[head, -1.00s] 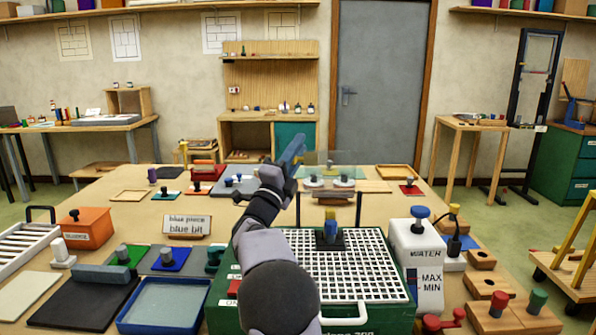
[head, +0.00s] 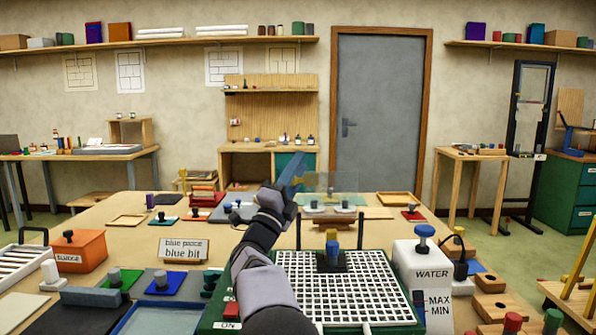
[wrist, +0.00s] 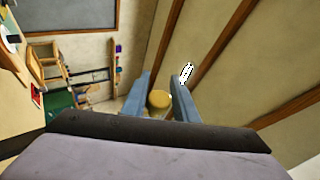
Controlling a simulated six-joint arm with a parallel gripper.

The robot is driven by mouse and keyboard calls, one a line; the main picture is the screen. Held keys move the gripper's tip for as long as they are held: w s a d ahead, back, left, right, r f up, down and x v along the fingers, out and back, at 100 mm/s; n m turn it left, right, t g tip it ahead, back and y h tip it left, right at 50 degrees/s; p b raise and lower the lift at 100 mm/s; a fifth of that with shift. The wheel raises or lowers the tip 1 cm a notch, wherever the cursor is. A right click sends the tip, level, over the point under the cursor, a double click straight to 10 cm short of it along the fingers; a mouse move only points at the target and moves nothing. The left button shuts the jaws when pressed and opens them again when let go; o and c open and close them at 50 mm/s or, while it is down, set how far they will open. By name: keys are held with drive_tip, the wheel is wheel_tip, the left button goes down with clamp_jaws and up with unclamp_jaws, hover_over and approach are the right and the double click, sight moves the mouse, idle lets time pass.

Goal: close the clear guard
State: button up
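The clear guard (head: 340,182) is a faint transparent panel in the head view. It stands raised behind the white grid, near two dark upright posts; its lower edge is hard to make out. The green grinder (head: 215,312) carries the white grid (head: 345,300) and a dark block with a blue-and-yellow knob (head: 332,245). My gripper (head: 297,172) is raised at the guard's left side. In the wrist view my gripper (wrist: 160,92) has its two blue-grey fingers apart. A round yellow thing (wrist: 158,99) shows between them; whether they touch it is unclear.
A white water tank (head: 420,262) stands right of the grid. An orange box (head: 78,250) and a blue bit sign (head: 183,249) are left of the grinder. Trays and small tools lie on the table behind.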

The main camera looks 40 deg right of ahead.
drive_tip(key=shift+o, duration=0.8)
drive_tip(key=shift+a+f, duration=0.1)
drive_tip(key=s+a+b, duration=0.1)
drive_tip(key=s+a, duration=0.1)
drive_tip(key=a, duration=0.5)
drive_tip(key=s+a+f+b, duration=0.1)
drive_tip(key=s+a+b, duration=0.1)
drive_tip(key=a, duration=0.4)
drive_tip(key=shift+s+a+f+b, duration=0.15)
drive_tip(key=shift+a+f+b, duration=0.1)
drive_tip(key=shift+a+b, duration=0.1)
drive_tip(key=shift+c, duration=0.6)
